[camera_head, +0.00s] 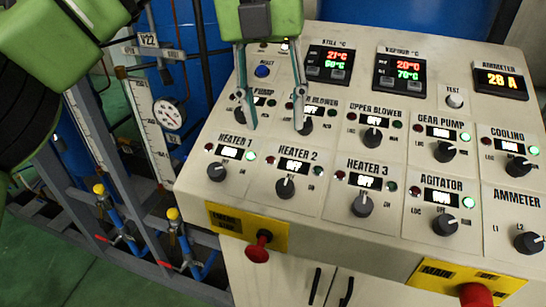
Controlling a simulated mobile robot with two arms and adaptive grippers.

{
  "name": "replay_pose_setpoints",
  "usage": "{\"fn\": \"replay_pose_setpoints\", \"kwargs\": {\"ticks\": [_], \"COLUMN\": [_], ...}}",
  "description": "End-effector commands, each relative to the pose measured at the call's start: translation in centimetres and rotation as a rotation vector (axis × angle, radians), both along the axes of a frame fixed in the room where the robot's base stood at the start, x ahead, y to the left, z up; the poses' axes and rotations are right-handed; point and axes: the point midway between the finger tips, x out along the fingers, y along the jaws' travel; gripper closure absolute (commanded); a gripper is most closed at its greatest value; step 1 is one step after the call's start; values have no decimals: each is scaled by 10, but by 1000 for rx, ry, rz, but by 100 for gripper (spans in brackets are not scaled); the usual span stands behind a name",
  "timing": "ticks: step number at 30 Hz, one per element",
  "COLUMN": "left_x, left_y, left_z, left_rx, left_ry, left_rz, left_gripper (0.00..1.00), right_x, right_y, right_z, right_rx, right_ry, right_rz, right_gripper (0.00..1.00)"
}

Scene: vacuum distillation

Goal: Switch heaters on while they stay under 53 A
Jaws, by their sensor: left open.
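The control panel (330,227) slopes toward me. The Heater 1 knob (217,172) is at its left, with a lit green lamp (250,156) and a display that appears to read ON. The Heater 2 knob (285,188) and Heater 3 knob (362,204) are to its right; both displays read OFF. The ammeter display (500,81) at the upper right reads about 28 A. My left gripper (274,128) is open and empty, its fingers pointing down over the upper row, above the Heater 1 and Heater 2 labels. It partly hides two upper-row controls. My right gripper is out of view.
Gear pump (444,152), cooling (518,167) and agitator (443,225) knobs have lit green lamps. The upper blower (372,138) reads OFF. Red buttons project from the front: emergency stop (258,248) and main (476,295). Pipes and a gauge (168,115) stand left.

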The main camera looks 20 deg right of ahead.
Motion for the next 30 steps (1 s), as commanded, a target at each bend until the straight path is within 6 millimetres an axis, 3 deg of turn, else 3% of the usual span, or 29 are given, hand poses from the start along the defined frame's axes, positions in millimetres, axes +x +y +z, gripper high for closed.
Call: {"fn": "replay_pose_setpoints", "kwargs": {"ticks": [2,5,12,14,17,24,30], "left_x": [-1,-1,-4,-5,-6,-8,-8], "left_y": [0,0,-4,-6,-8,-12,-13], "left_z": [-2,-12,-58,-70,-91,-125,-135], "left_rx": [5,7,5,5,5,3,3], "left_ry": [-2,-2,2,2,3,-1,-1], "left_rz": [0,-2,-3,-2,-2,-2,0], "left_gripper": [60,60,60,60,60,60,60], "right_x": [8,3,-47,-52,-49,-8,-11], "right_y": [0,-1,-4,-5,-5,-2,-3], "right_z": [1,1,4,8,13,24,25], "right_rx": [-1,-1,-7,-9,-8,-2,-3], "right_ry": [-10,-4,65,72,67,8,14], "right_rz": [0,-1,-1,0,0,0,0], "right_gripper": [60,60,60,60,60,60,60]}}
